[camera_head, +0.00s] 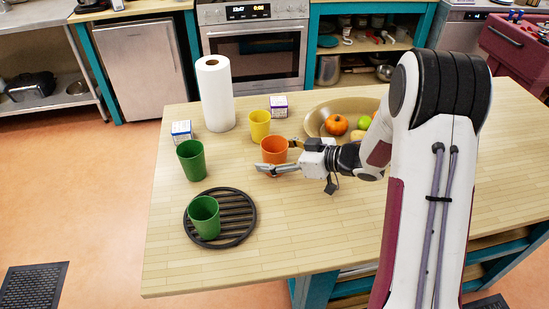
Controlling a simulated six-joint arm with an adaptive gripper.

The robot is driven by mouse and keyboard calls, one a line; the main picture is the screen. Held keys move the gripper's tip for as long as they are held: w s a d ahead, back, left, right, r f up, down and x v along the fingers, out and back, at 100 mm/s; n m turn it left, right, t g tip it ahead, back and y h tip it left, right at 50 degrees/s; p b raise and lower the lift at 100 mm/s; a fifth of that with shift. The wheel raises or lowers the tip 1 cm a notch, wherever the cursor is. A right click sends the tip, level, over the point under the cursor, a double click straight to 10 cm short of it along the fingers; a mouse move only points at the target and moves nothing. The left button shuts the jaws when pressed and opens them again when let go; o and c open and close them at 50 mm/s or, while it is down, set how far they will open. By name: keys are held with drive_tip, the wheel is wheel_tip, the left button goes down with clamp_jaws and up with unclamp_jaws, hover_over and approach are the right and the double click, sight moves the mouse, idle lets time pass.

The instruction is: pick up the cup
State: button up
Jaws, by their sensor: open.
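Several cups stand upright on the wooden table (330,225). An orange cup (273,150) is near the middle, and a yellow cup (259,127) stands just behind it. One green cup (191,160) is at the left, and another green cup (204,218) stands on a round black trivet (238,222). My gripper (279,157) reaches in from the right, open, with its fingers at the orange cup. One finger shows in front of the cup and the other at its right side. I cannot tell whether they touch it.
A wide bowl (318,117) of fruit is at the back right, partly behind my arm. The front middle of the table is clear.

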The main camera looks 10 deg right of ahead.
idle(0.4)
drive_tip(key=c, duration=1.2)
drive_tip(key=shift+r, duration=0.1)
drive_tip(key=shift+r, duration=4.95)
